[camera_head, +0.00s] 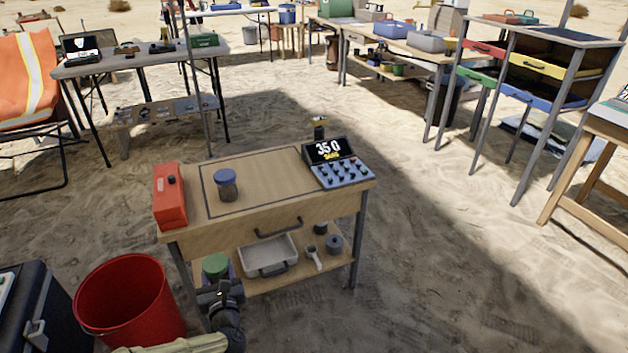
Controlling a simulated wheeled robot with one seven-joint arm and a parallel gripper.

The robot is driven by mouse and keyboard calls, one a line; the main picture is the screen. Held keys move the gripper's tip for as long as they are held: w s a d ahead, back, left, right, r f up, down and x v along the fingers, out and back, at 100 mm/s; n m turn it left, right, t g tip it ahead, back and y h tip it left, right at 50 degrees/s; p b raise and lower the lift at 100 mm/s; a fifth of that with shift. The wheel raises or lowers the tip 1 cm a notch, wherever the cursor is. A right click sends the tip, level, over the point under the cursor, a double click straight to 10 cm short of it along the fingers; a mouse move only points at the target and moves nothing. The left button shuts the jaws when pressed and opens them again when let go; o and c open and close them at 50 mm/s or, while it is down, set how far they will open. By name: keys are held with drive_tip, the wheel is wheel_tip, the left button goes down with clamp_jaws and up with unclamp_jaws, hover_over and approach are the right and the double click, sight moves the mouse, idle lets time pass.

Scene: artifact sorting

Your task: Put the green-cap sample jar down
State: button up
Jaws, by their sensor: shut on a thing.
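The green-cap sample jar (216,266) is at the lower centre-left, in front of the left end of the small wooden table (255,222). My gripper (219,287) is shut on it from the near side. The jar looks upright, with its green cap on top; most of its body is hidden by my gripper. Whether it touches the lower shelf (290,282) behind it I cannot tell. A blue-cap jar (227,187) stands on the tabletop inside a dark outlined rectangle.
A red box (170,195) lies at the tabletop's left end and a device with a lit display (338,163) at its right. The tabletop middle is clear. A white tray (268,255) sits on the lower shelf. A red bucket (131,303) stands left of my gripper.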

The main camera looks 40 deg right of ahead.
drive_tip(key=shift+d, duration=0.25)
